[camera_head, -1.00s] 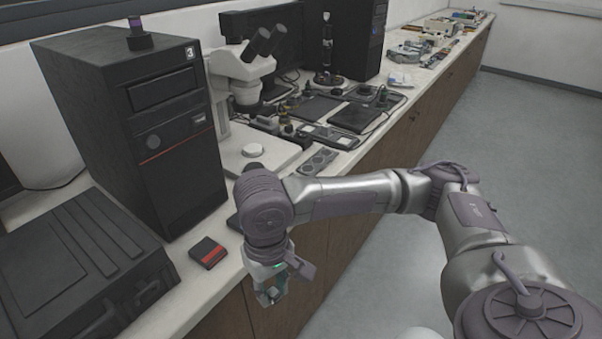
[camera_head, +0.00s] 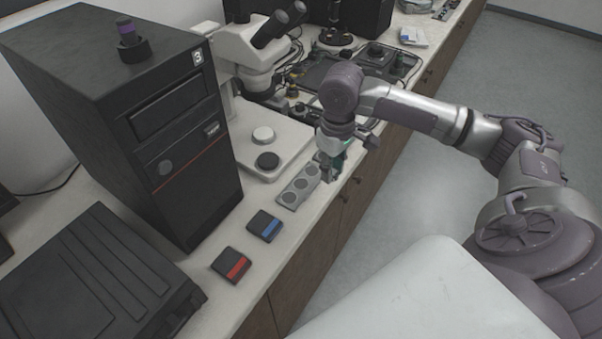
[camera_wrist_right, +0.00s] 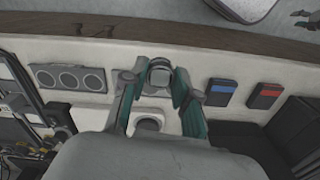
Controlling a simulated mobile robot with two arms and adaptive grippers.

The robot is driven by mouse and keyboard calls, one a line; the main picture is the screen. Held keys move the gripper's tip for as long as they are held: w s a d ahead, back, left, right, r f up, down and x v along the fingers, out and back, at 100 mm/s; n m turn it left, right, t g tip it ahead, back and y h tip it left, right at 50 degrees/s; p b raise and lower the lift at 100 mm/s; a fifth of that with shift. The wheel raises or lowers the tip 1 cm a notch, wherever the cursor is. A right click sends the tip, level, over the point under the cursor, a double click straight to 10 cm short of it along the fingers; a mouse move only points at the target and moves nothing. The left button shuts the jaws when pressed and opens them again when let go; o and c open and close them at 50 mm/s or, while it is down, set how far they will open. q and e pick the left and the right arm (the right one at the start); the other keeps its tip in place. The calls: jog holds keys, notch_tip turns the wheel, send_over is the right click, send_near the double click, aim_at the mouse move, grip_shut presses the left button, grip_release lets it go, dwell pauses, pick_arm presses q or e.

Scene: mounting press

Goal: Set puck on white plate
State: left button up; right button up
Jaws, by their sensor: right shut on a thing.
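My right gripper (camera_head: 329,172) hangs over the front edge of the counter, right of the three-hole grey strip. In the wrist view its fingers (camera_wrist_right: 158,88) are closed on a small round grey puck (camera_wrist_right: 159,75). In the head view the puck is too small to make out. The white plate (camera_head: 291,133) is the flat base of the microscope, left of and beyond my gripper. A white disc (camera_head: 263,135) and a black disc (camera_head: 267,161) sit on it. The plate also shows below the fingers in the wrist view (camera_wrist_right: 92,119). My left gripper is not in view.
The grey strip (camera_head: 298,186) lies in front of the plate. A blue-striped case (camera_head: 263,226) and a red-striped case (camera_head: 231,265) lie near the counter edge. A black computer tower (camera_head: 170,150) stands left of the microscope (camera_head: 250,50). Floor is clear at right.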

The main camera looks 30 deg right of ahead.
jog(key=w+a+f, duration=0.1)
jog(key=w+f, duration=0.1)
jog(key=w, duration=0.2)
jog(key=p, duration=0.1)
send_over(301, 183)
jog(key=f, duration=0.3)
jog(key=shift+s+f, duration=0.15)
jog(key=shift+s, duration=0.1)
jog(key=shift+w+f, duration=0.15)
jog(key=shift+w, duration=0.05)
jog(key=shift+f, duration=0.2)
notch_tip(301, 183, down, 4)
jog(key=shift+r+p, duration=0.15)
jog(key=shift+p, duration=0.3)
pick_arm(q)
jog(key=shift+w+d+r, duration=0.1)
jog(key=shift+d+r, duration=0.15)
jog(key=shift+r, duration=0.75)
pick_arm(e)
jog(key=o, duration=1)
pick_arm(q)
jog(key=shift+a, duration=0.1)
